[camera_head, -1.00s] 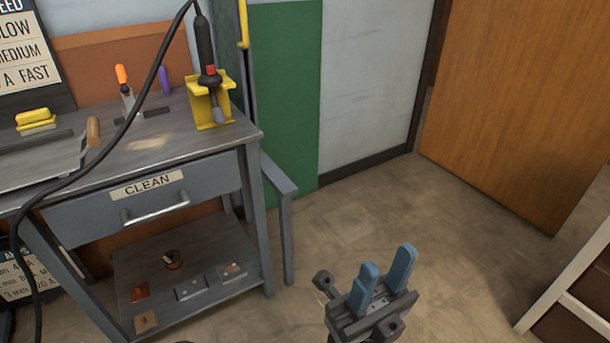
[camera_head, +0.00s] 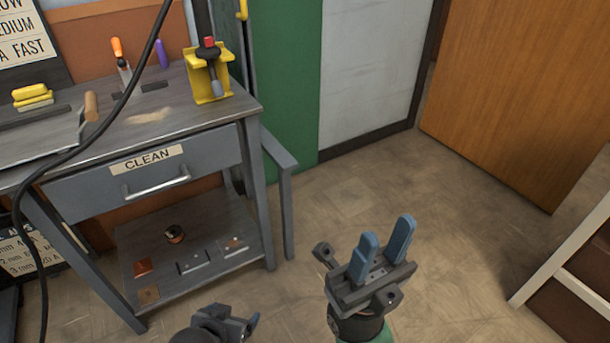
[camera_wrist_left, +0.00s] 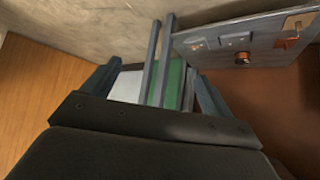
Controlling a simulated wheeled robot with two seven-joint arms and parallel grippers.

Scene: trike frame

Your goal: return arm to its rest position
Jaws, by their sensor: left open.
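My left gripper (camera_head: 250,319) is low at the bottom edge of the head view, in front of the bench's lower shelf. My right gripper (camera_head: 384,244) is at lower centre right, over open floor. Its two blue fingers point up and stand apart, with nothing between them.
A grey workbench (camera_head: 236,116) with a CLEAN drawer (camera_head: 150,175) stands at left. A yellow holder (camera_head: 209,92) with a red-topped tool sits at its right corner. A black cable (camera_head: 105,120) crosses in front. A white-edged shelf (camera_head: 565,250) is at right. The middle floor is clear.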

